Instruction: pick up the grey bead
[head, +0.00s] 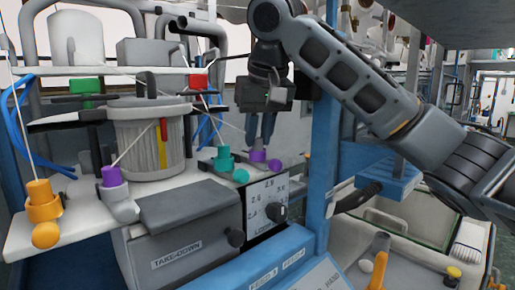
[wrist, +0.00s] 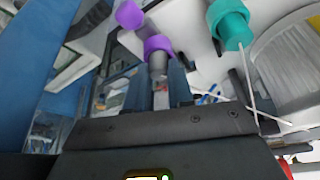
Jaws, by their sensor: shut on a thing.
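My gripper (head: 261,143) hangs over the right end of the white shelf, fingers pointing down, just above a purple fitting (head: 258,156). In the wrist view my gripper (wrist: 160,70) is shut on a small grey piece (wrist: 158,64), which I take for the grey bead. Its exact shape is hard to make out. The purple fitting (wrist: 158,46) shows right beyond the grey piece. I cannot tell whether they touch. In the head view the fingers largely hide the grey piece.
A teal fitting (head: 223,158) stands close left of my gripper, with teal (head: 241,176) and purple (head: 275,166) balls in front. A blue post (head: 322,160) stands close right. Thin threads cross the space at left. A dial panel (head: 267,205) lies below.

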